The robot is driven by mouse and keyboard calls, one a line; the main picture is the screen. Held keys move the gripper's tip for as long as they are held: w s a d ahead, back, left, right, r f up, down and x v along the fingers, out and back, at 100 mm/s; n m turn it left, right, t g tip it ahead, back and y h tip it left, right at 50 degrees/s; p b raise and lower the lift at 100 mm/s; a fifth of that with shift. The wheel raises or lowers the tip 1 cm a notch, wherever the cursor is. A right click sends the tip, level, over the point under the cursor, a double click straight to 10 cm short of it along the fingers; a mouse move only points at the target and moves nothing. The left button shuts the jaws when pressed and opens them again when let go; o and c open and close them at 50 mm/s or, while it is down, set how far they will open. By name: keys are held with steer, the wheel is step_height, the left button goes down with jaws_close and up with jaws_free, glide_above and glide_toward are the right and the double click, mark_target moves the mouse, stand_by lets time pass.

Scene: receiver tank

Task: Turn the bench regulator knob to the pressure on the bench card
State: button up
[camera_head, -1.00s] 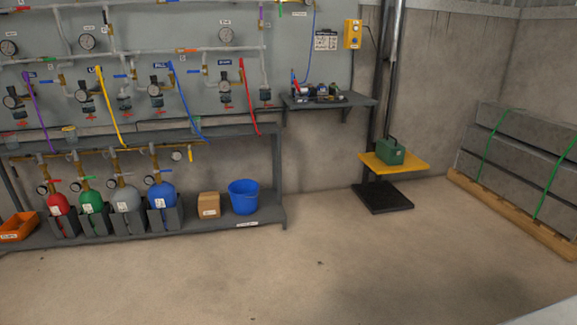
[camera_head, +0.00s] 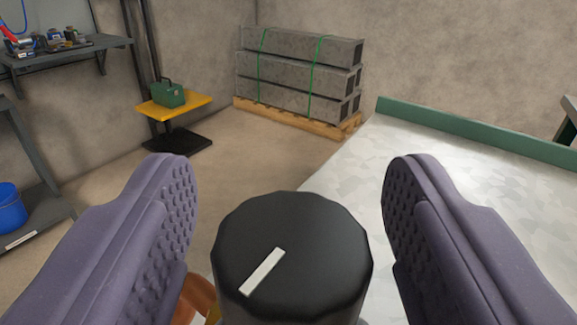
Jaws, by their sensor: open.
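The bench regulator knob (camera_head: 310,235) is black, round and faceted, with a white pointer mark (camera_head: 262,271) on its top. The mark slants from lower left toward the middle of the top. My gripper (camera_head: 288,215) is open, with one purple, dimpled finger on each side of the knob. A gap shows between each finger and the knob. Part of an orange and yellow fitting shows under the knob at the lower left. The bench card and any pressure dial are not in view.
A pale bench top (camera_head: 450,190) with a green raised edge (camera_head: 470,130) lies to the right. Behind are strapped grey blocks (camera_head: 300,75) on a pallet, a yellow stand (camera_head: 175,105) with a green case (camera_head: 170,93), and a grey wall shelf (camera_head: 65,48). A blue bucket (camera_head: 10,207) is at left.

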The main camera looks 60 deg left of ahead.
steer(key=c, duration=0.9)
steer(key=shift+c, duration=0.2)
steer(key=shift+m+t+h+b, duration=0.3)
steer(key=shift+m+t, duration=0.1)
steer(key=shift+t, duration=0.2)
